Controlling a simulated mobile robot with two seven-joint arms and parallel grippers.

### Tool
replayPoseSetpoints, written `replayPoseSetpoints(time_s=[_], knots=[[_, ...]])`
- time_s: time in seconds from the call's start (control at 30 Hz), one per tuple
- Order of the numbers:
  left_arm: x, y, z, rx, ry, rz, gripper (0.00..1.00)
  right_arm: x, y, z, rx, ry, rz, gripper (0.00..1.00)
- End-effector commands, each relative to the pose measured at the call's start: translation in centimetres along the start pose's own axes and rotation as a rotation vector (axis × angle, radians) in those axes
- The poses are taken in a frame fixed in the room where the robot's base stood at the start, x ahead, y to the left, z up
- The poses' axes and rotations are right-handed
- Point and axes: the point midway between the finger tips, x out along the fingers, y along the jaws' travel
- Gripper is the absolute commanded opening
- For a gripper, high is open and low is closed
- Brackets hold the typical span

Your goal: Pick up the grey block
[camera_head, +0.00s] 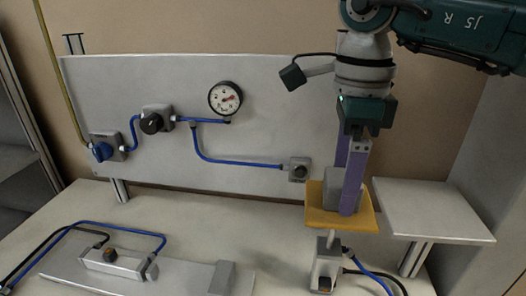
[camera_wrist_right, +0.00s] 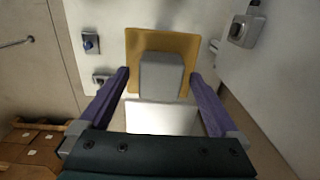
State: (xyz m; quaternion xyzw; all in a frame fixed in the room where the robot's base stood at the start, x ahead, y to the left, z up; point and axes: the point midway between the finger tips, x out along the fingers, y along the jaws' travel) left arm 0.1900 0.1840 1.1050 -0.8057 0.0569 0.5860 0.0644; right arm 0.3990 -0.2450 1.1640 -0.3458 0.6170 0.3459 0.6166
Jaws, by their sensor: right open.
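The grey block (camera_head: 330,188) sits on an orange-yellow square plate (camera_head: 318,215) at the right of the panel. In the right wrist view the block (camera_wrist_right: 162,75) lies in front of the plate (camera_wrist_right: 147,38). My right gripper (camera_head: 345,188) has two long purple fingers pointing down and is open. One finger stands in front of the block and partly hides it; the other is largely behind it. In the right wrist view the fingers (camera_wrist_right: 160,78) lie on either side of the block, with gaps visible. My left gripper is not in view.
A pale panel (camera_head: 260,110) with a gauge (camera_head: 225,98), knobs and blue tubing stands behind. A white shelf (camera_head: 430,208) is right of the plate. A valve unit (camera_head: 326,268) with tubes is below the plate. A grey cylinder unit (camera_head: 115,262) lies at front left.

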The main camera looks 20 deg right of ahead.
Motion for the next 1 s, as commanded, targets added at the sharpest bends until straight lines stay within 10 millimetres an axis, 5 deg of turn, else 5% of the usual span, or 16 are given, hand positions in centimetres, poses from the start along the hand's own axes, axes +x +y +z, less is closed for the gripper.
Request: replayPoseSetpoints(time_s=[0.3,1.0], knots=[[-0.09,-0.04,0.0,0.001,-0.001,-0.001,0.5,0.79,-0.01,-0.02,0.0,0.0,-0.001,0.96],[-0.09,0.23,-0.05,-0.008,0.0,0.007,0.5,0.72,-0.01,-0.01,0.001,0.0,-0.001,0.18]])
